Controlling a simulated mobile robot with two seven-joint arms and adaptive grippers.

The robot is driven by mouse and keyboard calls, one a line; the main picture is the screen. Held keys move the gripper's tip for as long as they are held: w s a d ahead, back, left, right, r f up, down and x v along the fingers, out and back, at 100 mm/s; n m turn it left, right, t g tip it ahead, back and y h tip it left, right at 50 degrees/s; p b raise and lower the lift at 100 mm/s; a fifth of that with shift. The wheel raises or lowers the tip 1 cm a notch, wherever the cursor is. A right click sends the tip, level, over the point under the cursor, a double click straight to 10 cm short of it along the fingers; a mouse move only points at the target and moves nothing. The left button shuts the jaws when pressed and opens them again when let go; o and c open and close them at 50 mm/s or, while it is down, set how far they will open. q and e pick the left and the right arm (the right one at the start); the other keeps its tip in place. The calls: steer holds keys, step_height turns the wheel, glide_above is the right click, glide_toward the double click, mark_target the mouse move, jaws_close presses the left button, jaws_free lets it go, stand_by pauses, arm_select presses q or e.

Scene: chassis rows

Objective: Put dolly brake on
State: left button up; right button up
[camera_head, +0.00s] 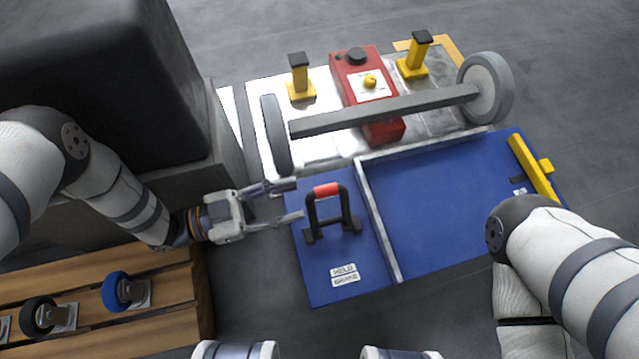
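The dolly has a blue deck (440,209) with a raised grey divider strip. On its left part stands a black brake handle (347,219) with a red grip, upright like a hoop. A label reading "HELD BRAKE" (345,274) lies in front of it. My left gripper (297,200) comes in from the left, with its fingers spread and empty. Its fingertips are at the deck's left edge, just left of the handle and apart from it. My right arm shows at the lower right; its gripper is not in view.
Behind the deck, a bar with two wheels (486,88) lies across a pale plate with a red box (352,68) and two yellow posts (301,88). A yellow bar (533,168) is at the deck's right. Wooden slats (180,300) with casters are lower left.

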mark_target(320, 191)
arm_select(q)
steer(key=b+x, duration=0.1)
steer(key=x, duration=0.5)
steer(key=shift+d+b, duration=0.25)
steer(key=shift+b, duration=0.05)
steer(key=shift+w, duration=0.15)
jaws_close()
